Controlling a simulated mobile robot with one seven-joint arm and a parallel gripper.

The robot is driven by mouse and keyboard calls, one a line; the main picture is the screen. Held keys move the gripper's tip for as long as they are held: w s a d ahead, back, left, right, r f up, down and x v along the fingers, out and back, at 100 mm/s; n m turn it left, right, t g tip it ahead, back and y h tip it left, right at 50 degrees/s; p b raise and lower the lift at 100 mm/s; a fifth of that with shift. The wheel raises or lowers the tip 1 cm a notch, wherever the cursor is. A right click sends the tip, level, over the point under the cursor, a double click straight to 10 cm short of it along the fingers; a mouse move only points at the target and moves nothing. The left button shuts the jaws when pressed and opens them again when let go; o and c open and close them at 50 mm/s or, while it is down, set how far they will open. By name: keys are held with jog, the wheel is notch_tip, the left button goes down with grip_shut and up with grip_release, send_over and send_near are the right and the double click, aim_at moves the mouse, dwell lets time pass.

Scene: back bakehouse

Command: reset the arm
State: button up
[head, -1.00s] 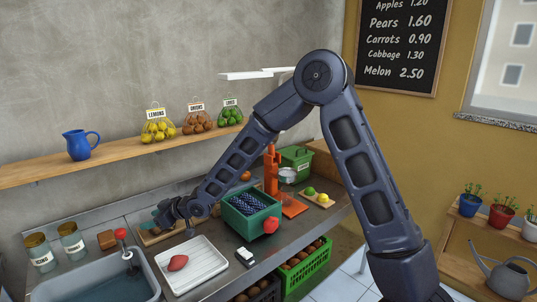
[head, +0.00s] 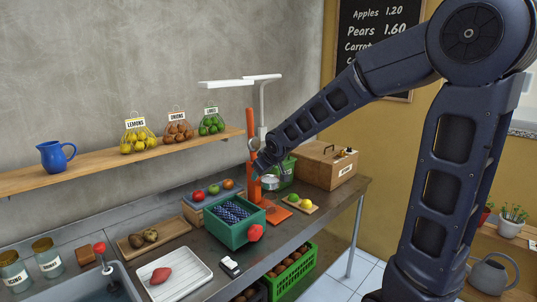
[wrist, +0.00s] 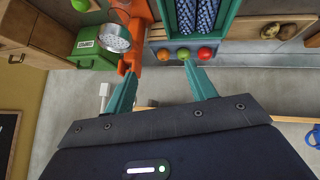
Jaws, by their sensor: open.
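My arm (head: 335,105) reaches in from the right above the counter. In the head view my gripper (head: 262,165) is small and partly lost against the orange press (head: 250,130). In the wrist view my gripper (wrist: 157,74) shows two teal fingers spread wide apart, with nothing between them. The press's orange stand (wrist: 151,17) and a metal strainer (wrist: 115,38) lie beyond the left finger there. I cannot tell whether the fingers clear the press by much.
A green crate (head: 243,238) with dark blue cloth stands below left of my gripper. A wooden box (head: 325,171) and a green box (head: 289,177) stand to its right. A white tray (head: 203,277) holds a red item. A lamp (head: 263,92) rises behind. Bare counter shows at right.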

jog(key=s+d+r+m+h, duration=0.1)
jog(key=s+d+m, duration=0.15)
jog(key=d, duration=0.45)
jog(key=s+d+r+m+g+h, duration=0.1)
jog(key=s+d+r, duration=0.15)
jog(key=d, duration=0.35)
jog(key=s+d+r+m+h, duration=0.1)
jog(key=s+d+m, duration=0.1)
jog(key=s+d, duration=0.35)
jog(key=s+d+m+g, duration=0.2)
jog(key=s+d+m, duration=0.2)
jog(key=s+d, duration=0.7)
jog(key=shift+s+d+f+h, duration=0.25)
jog(key=shift+s+f+h, duration=0.1)
jog(key=shift+s, duration=0.35)
